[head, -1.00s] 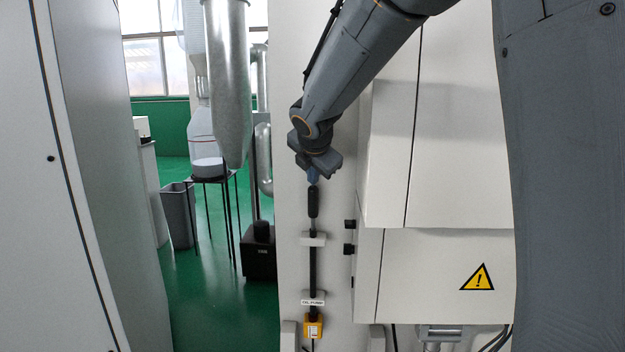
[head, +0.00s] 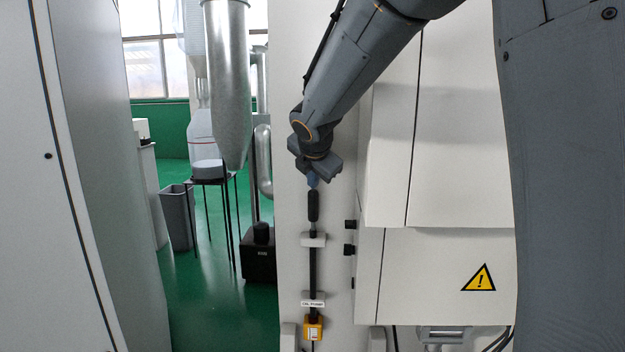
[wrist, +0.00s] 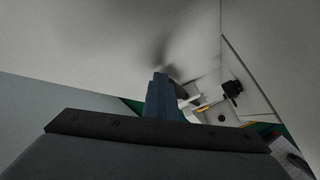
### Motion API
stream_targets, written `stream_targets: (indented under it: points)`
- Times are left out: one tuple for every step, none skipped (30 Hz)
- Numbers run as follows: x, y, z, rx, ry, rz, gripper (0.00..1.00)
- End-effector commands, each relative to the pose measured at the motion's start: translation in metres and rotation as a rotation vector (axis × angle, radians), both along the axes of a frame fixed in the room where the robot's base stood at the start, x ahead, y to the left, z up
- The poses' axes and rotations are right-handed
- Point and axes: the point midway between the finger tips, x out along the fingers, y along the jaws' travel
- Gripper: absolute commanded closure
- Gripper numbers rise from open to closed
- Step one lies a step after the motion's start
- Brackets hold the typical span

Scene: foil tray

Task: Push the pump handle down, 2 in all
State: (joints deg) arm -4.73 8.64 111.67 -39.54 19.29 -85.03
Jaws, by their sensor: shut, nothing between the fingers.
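The pump handle is a black grip (head: 313,206) on a thin black rod (head: 313,270) that runs down the white column in the head view. A white bracket (head: 313,240) holds the rod, and a small white label and a yellow block (head: 313,328) sit at its lower end. My gripper (head: 312,182) is shut and points down just above the top of the grip. Whether the fingertips touch it, I cannot tell. In the wrist view the blue-grey fingers (wrist: 160,92) are closed together and hide the handle.
A white cabinet (head: 440,270) with a yellow warning triangle (head: 479,278) stands right of the column, with black knobs (head: 349,250) on its side. At left are a grey bin (head: 177,217), a black stand and metal ducts (head: 228,80) over a green floor.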

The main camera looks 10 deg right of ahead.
Motion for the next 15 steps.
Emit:
stream_targets:
  points:
    - [-0.0005, 0.0, -0.0028, 0.0, 0.004, -0.001, 1.0]
    - [-0.0005, 0.0, -0.0033, 0.0, 0.004, -0.001, 1.0]
    - [-0.0005, 0.0, -0.0037, 0.0, 0.004, -0.001, 1.0]
    - [-0.0006, 0.0, -0.004, 0.0, 0.004, -0.001, 1.0]
    - [-0.0005, 0.0, -0.0042, 0.0, 0.004, -0.001, 1.0]
    - [-0.0006, 0.0, -0.0048, 0.0, 0.004, -0.001, 1.0]
    - [-0.0005, 0.0, -0.0051, 0.0, 0.004, -0.001, 1.0]
    - [-0.0005, 0.0, -0.0054, 0.0, 0.004, -0.001, 1.0]
    - [-0.0005, 0.0, -0.0059, 0.0, 0.004, -0.001, 1.0]
    - [-0.0006, 0.0, -0.0062, 0.0, 0.004, -0.001, 1.0]
    - [-0.0006, 0.0, -0.0065, 0.0, 0.004, -0.001, 1.0]
    - [-0.0006, 0.0, -0.007, 0.0, 0.004, -0.001, 1.0]
    - [-0.0006, 0.0, -0.0073, 0.0, 0.004, -0.001, 1.0]
    - [-0.0006, 0.0, -0.0077, 0.0, 0.004, -0.001, 1.0]
    - [-0.0006, 0.0, -0.0081, 0.0, 0.004, -0.001, 1.0]
